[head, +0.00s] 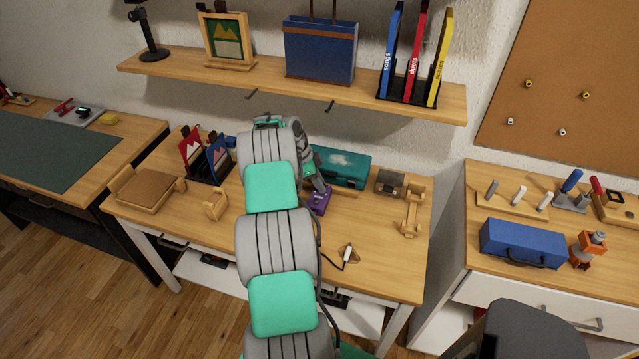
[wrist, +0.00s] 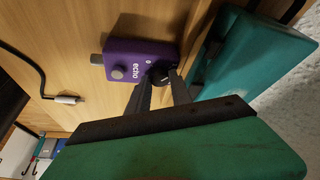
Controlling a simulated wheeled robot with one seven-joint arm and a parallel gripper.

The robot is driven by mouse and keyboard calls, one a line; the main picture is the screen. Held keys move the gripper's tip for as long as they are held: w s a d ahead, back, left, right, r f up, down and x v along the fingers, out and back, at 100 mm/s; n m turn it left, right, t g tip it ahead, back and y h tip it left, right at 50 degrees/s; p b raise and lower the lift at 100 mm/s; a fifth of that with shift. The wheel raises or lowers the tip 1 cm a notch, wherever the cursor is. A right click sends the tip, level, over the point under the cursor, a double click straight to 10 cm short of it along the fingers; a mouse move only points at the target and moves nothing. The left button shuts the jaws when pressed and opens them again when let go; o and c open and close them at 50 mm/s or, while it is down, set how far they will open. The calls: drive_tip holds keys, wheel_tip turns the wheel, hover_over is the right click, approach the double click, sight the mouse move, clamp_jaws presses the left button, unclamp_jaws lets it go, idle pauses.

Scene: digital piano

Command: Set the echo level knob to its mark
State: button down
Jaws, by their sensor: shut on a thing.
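The purple echo box (wrist: 137,52) lies on the wooden table, with "echo" in white on its top. A black knob (wrist: 158,78) sits at its edge nearest my gripper, and a grey round button (wrist: 118,72) is on its top. My gripper (wrist: 161,81) is shut on the black knob, one finger on each side. The fingers hide part of the knob, and I cannot make out its pointer or the mark. In the head view, the purple box (head: 320,203) shows right of my arm, which hides part of the table.
A teal case (head: 343,166) stands close behind the box; it also shows in the wrist view (wrist: 250,55). A cable with a white plug (head: 347,252) lies at the front. Wooden stands (head: 411,215) are at the right. The shelf (head: 290,86) hangs above.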

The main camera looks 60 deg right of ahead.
drive_tip(key=shift+f, duration=0.1)
drive_tip(key=n+b, duration=0.2)
drive_tip(key=n+t+h+b, duration=0.1)
drive_tip(key=b, duration=0.1)
drive_tip(key=shift+s+a+f+n, duration=0.1)
drive_tip(key=shift+s+n, duration=0.05)
drive_tip(key=shift+n, duration=0.25)
drive_tip(key=n+b, duration=0.1)
drive_tip(key=n, duration=0.1)
drive_tip(key=n+t+b, duration=0.1)
drive_tip(key=n+b, duration=0.1)
drive_tip(key=shift+s+t+h, duration=0.15)
drive_tip(key=shift+t+h, duration=0.15)
drive_tip(key=shift+h, duration=0.1)
drive_tip(key=n+b, duration=0.1)
drive_tip(key=n, duration=0.1)
drive_tip(key=n+t+b, duration=0.1)
drive_tip(key=n, duration=0.1)
drive_tip(key=n+t+b, duration=0.1)
drive_tip(key=shift+s+n, duration=0.25)
drive_tip(key=shift+n, duration=0.15)
drive_tip(key=shift+s+r+n+t+b, duration=0.15)
drive_tip(key=shift+n+t+b, duration=0.65)
drive_tip(key=shift+n, duration=1.2)
drive_tip(key=c, duration=1.1)
unclamp_jaws()
drive_tip(key=shift+y, duration=0.3)
drive_tip(key=shift+c, duration=0.2)
drive_tip(key=shift+r, duration=0.15)
